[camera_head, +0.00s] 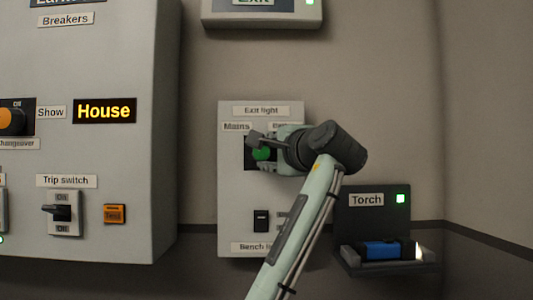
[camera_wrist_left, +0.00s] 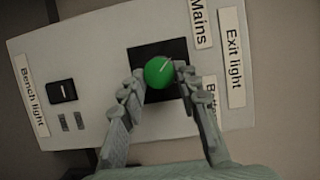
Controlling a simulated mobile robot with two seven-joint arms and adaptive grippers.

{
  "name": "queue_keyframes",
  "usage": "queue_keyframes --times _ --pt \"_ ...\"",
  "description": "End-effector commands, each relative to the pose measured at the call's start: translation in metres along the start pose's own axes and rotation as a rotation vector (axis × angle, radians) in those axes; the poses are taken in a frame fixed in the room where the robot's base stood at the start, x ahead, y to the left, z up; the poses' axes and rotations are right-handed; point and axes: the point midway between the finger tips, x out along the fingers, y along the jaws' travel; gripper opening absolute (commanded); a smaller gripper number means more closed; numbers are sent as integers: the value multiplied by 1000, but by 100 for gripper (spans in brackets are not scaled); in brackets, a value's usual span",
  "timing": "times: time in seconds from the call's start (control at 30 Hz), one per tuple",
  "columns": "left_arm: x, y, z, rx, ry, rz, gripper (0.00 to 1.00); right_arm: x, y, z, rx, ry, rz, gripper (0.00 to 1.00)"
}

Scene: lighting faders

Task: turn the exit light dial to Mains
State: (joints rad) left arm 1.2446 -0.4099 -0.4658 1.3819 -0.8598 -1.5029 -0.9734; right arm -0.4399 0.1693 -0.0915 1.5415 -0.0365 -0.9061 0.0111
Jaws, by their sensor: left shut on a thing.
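The exit light dial (camera_head: 262,154) is a round green knob on a black square in the upper part of a pale wall panel (camera_head: 232,200). A "Mains" label (camera_head: 236,127) is at its upper left; a second label at its upper right is partly hidden by my left gripper (camera_head: 263,148). In the left wrist view, my left gripper (camera_wrist_left: 160,76) is shut on the green dial (camera_wrist_left: 158,72), one finger on each side. A thin pale line on the dial points up and right in that view, towards the "Mains" label (camera_wrist_left: 200,22). My right gripper is not in view.
Below the dial is a black bench light switch (camera_head: 261,221). A torch in a holder (camera_head: 372,200) is at the right. A large grey breaker cabinet (camera_head: 110,150) stands at the left, and an exit sign box (camera_head: 262,15) is above.

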Motion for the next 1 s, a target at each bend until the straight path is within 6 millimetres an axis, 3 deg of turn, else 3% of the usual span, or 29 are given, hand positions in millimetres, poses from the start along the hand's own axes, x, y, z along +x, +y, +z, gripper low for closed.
queue_keyframes --times 0.03,0.07,0.2,0.6,1.0 --pt "0 0 0 -1 0 1 3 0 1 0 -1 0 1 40" --pt "0 0 0 -1 0 1 34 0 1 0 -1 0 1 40" --pt "0 0 0 0 0 0 51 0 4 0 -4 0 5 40" --pt "-7 0 0 0 0 -2 53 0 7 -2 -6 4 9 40" --pt "-85 -1 0 -1 1 -4 53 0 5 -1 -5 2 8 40"
